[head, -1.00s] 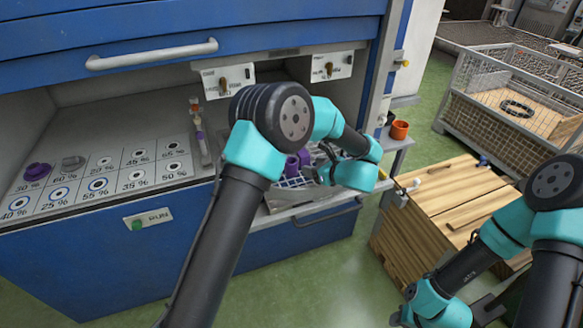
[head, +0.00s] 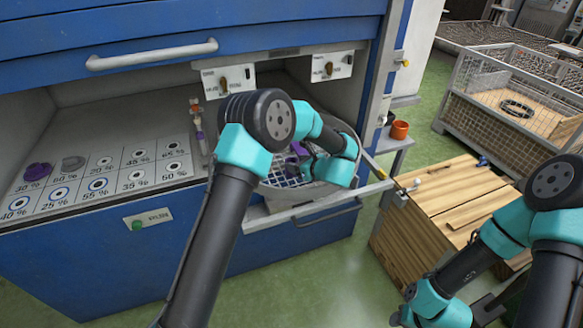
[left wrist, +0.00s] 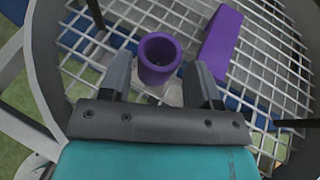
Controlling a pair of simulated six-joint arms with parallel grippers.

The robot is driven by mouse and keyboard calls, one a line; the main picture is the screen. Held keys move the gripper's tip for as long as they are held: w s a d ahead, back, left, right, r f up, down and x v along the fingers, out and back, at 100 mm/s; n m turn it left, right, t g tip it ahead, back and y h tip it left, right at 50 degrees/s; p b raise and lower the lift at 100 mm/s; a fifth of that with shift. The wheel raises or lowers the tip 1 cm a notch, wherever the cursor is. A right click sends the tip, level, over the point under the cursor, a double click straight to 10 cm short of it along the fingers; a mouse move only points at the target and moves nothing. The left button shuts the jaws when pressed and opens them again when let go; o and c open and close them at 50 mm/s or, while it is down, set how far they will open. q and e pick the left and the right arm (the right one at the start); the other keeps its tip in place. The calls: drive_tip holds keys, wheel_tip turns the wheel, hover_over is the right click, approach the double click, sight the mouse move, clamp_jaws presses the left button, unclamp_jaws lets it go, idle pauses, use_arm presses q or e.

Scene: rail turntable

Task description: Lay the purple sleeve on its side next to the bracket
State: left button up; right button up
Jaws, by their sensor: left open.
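The purple sleeve (left wrist: 158,58) is a short hollow cylinder. In the left wrist view it stands on a wire grid (left wrist: 275,75) with its open end towards the camera. The purple bracket (left wrist: 220,42) shows a flat slanted face just to its right, a small gap away. My left gripper (left wrist: 162,85) is open, with one finger on either side of the sleeve's near end; contact cannot be told. In the head view my left gripper (head: 312,168) is over the grid basket, and my arm hides most of the purple parts (head: 300,148). My right gripper (head: 398,318) is low at the bottom edge, its fingers unclear.
A round rim (head: 285,200) surrounds the grid inside the blue cabinet's opening. A wooden crate (head: 450,205) and an orange cup (head: 399,130) stand to the right.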

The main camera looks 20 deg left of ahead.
use_arm(q)
drive_tip(key=shift+x, duration=1.55)
drive_tip(key=shift+c, duration=0.2)
drive_tip(key=c, duration=0.8)
drive_tip(key=shift+r, duration=0.1)
wheel_tip(320, 180, up, 10)
drive_tip(key=shift+f, duration=0.1)
